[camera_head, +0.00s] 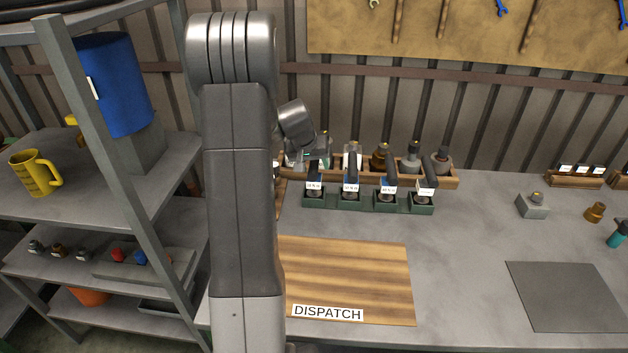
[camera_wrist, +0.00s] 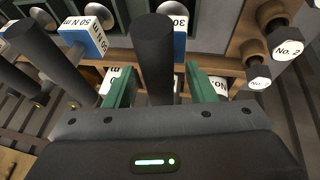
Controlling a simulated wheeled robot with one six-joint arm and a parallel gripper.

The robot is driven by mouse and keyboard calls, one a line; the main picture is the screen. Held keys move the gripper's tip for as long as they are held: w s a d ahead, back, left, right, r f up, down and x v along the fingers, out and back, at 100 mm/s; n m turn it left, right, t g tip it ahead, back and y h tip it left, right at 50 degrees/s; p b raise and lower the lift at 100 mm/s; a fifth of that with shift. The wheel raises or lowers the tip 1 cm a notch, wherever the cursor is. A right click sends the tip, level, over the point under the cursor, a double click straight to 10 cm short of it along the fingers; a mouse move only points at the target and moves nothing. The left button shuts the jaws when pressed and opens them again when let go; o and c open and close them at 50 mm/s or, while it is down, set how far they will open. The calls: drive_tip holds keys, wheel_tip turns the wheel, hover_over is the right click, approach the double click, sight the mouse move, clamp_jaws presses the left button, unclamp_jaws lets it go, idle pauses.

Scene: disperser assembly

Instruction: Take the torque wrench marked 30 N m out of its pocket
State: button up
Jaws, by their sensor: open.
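The torque wrench marked 30 (camera_wrist: 152,45) has a black round handle and a blue head with a white label. In the wrist view its handle stands between the two green fingers of my gripper (camera_wrist: 160,72). The fingers are open, with a gap on each side of the handle. In the head view this appears to be the leftmost wrench (camera_head: 314,187), in a pocket of the green rack (camera_head: 330,205); its label is too small to read there. My gripper (camera_head: 317,157) is over its handle, partly hidden by my arm.
A wrench marked 50 N m (camera_wrist: 85,35) stands beside it, with more wrenches along the rack. The DISPATCH board (camera_head: 350,275) in front is clear.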

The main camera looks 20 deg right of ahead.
clamp_jaws()
drive_tip(key=shift+r, duration=0.1)
